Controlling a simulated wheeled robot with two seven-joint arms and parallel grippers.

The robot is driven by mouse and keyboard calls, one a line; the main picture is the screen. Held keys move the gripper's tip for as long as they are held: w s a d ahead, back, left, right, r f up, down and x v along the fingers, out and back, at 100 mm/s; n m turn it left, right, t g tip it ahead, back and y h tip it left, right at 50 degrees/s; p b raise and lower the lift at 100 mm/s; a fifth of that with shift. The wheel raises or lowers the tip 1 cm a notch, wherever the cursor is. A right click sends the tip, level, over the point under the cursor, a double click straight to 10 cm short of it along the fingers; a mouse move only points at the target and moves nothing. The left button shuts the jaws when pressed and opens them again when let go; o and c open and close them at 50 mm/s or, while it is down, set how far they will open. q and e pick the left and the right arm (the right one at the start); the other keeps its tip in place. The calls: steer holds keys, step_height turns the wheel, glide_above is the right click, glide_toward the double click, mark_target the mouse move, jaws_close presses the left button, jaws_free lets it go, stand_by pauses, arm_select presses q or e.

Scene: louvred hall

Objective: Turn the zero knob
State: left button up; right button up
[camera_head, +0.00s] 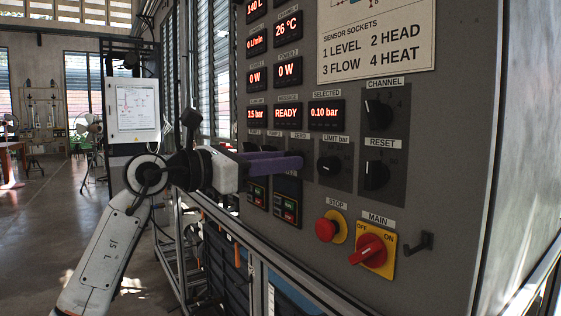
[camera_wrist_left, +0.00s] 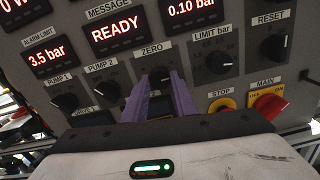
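The zero knob (camera_wrist_left: 159,74) is a black knob under the ZERO label on the grey panel. In the wrist view it sits between the purple fingertips of my left gripper (camera_wrist_left: 162,80), partly hidden by them. The fingers are apart with the knob in the narrow gap; I cannot tell whether they press on it. In the head view my left gripper (camera_head: 298,161) reaches in from the left to the panel and hides the zero knob. My right gripper is not in view.
The LIMIT bar knob (camera_head: 329,165) is close on the right, with the RESET knob (camera_head: 376,175) beyond. The PUMP 2 knob (camera_wrist_left: 107,90) is on the left. Below are the red STOP button (camera_head: 326,229) and red MAIN switch (camera_head: 367,248). The READY display (camera_head: 287,114) is above.

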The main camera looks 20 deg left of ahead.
arm_select(q)
steer(key=shift+c, duration=0.8)
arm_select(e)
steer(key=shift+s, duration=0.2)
arm_select(q)
steer(key=shift+n+p, duration=0.3)
steer(key=shift+p, duration=0.1)
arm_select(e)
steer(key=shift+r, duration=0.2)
arm_select(q)
steer(key=shift+d+n+p, duration=0.1)
steer(key=shift+n+p, duration=5.3)
steer(key=shift+p, duration=0.35)
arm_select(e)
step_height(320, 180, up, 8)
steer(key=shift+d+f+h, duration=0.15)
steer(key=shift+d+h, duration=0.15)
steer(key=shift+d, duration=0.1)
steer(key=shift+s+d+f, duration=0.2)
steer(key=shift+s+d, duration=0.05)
